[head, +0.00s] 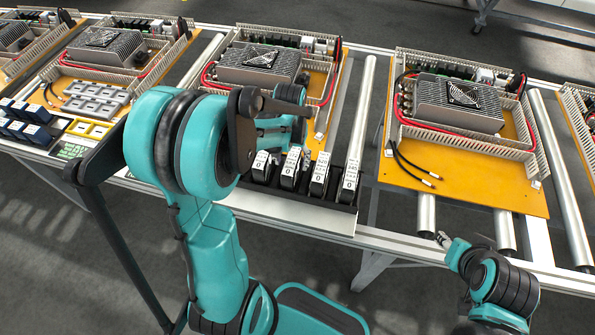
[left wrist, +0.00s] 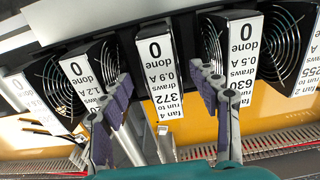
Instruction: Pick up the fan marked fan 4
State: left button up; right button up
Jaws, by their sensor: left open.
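Fan 4 (left wrist: 160,72) stands in the middle of the left wrist view, in a row of black fans with white labels. Its label reads 0 done, draws 0.9 A, fan 4, run to 372. My left gripper (left wrist: 165,105) is open, with one finger on each side of fan 4's label and nothing held. In the head view the row of fans (head: 319,177) stands in a black holder at the table's front edge. I cannot tell there which is fan 4, and my left arm hides part of the row. My right gripper (head: 443,239) is at the lower right; its jaws are too small to read.
Neighbouring fans (left wrist: 238,55) stand close on both sides of fan 4. Orange panels with grey finned units (head: 458,103) and wiring ducts lie along the conveyor. Blue-black blocks (head: 28,112) sit at the left.

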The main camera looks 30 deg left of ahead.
pick_arm(q)
jog(key=f+b, duration=0.1)
jog(key=f, duration=0.3)
jog(key=w+f+b, duration=0.1)
jog(key=f, duration=0.1)
jog(key=shift+a+b, duration=0.25)
jog(key=shift+b, duration=0.1)
jog(key=shift+r, duration=0.15)
grip_shut()
